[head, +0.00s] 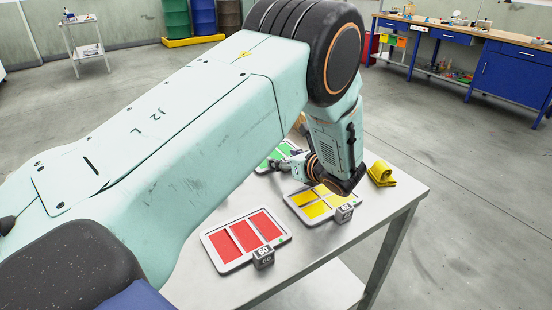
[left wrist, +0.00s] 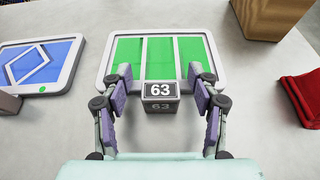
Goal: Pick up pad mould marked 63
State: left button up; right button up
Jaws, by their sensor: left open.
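The pad mould marked 63 is a white-rimmed tray with green panels (left wrist: 160,57) and a grey block marked 63 (left wrist: 160,94) at its near edge. In the head view its green part (head: 270,160) shows on the table, partly hidden by my left arm and gripper. My left gripper (head: 287,163) is low beside it, also seen in the left wrist view (left wrist: 164,84). Its fingers are open, one on each side of the block, with a visible gap on both sides. My right gripper is not in view.
The grey table (head: 345,245) also holds a red mould marked 60 (head: 207,243), a yellow mould (head: 291,202) and a yellow folded cloth (head: 381,173). The left wrist view shows a blue mould (left wrist: 75,67) at left, a red cloth (left wrist: 302,98) and a brown box (left wrist: 268,17).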

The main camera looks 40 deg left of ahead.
pick_arm(q)
jog(key=shift+d+r, duration=0.1)
jog(key=shift+c, duration=0.8)
jog(key=c, duration=0.4)
grip_shut()
